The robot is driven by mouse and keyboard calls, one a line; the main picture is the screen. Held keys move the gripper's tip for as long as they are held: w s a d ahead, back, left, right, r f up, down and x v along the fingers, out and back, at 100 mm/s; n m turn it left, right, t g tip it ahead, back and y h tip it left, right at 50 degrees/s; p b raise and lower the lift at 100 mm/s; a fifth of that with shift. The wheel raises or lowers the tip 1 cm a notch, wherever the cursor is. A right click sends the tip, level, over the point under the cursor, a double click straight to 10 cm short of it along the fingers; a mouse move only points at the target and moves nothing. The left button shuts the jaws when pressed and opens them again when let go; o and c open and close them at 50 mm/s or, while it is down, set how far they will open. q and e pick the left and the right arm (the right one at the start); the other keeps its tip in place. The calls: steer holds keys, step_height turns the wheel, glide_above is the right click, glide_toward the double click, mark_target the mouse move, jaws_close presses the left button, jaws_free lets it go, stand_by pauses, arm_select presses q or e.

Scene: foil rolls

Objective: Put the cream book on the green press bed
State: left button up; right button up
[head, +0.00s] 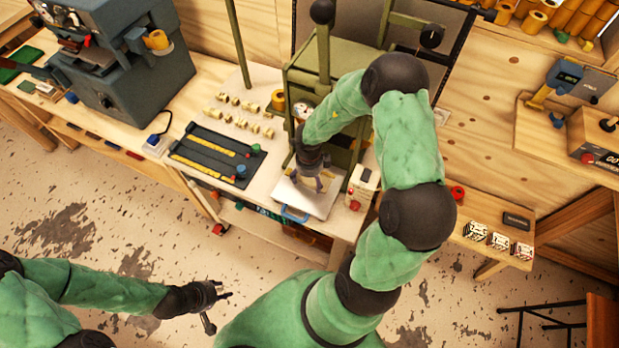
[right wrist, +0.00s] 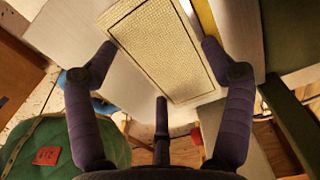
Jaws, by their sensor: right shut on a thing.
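My right gripper (head: 308,182) is over the pale flat bed (head: 320,203) at the front of the green press (head: 300,78). In the right wrist view, the right gripper (right wrist: 160,46) is shut on the cream book (right wrist: 160,42), a textured block with a dark border line, one finger at each side. In the head view the hand mostly hides the book. I cannot tell whether the book touches the bed. My left gripper (head: 222,308) is open and empty, low over the floor at left.
A dark tray with yellow strips (head: 213,158) and several small brass pieces (head: 240,110) lie left of the press. A white and red container (head: 361,185) stands close to the bed's right. A grey machine (head: 125,70) stands at far left.

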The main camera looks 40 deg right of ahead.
mark_target(309, 181)
steer(key=o, duration=1.1)
step_height(309, 181, up, 12)
steer(key=p, duration=0.4)
steer(key=shift+r, duration=0.1)
